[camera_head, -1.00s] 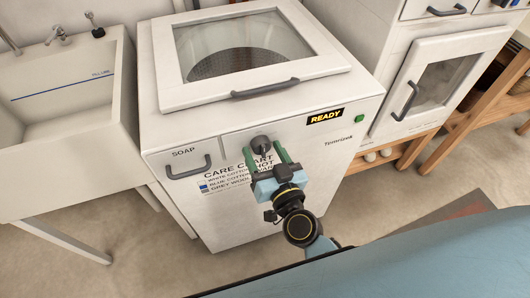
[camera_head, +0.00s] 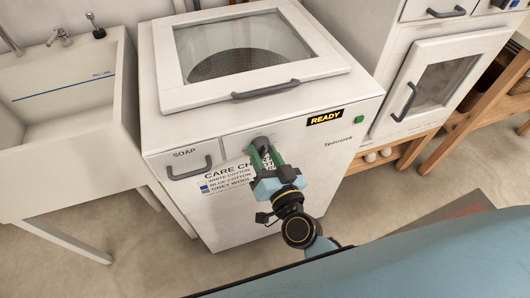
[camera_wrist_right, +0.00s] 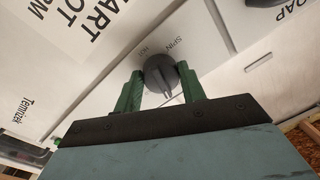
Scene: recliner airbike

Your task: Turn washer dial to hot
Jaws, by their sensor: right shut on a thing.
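The washer (camera_head: 228,212) is a white top-loading machine with its glass lid down. Its dark grey dial (camera_head: 262,142) is on the front panel, partly hidden by my gripper. In the right wrist view the dial (camera_wrist_right: 160,76) sits between the two green fingers, with "HOT" and "SPIN" printed beside it. My right gripper (camera_head: 261,156), which also shows in the right wrist view (camera_wrist_right: 162,90), is shut on the dial and rolled at an angle. A ridge on the dial points towards the gripper's palm in that view. My left gripper is not in view.
The soap drawer (camera_head: 188,167) is left of the dial, above a care chart (camera_head: 226,180) partly covered by my gripper. A lit "READY" display (camera_head: 325,117) and green button (camera_head: 359,120) are to the right. A sink (camera_head: 69,99) and a white cabinet (camera_head: 435,82) flank the washer.

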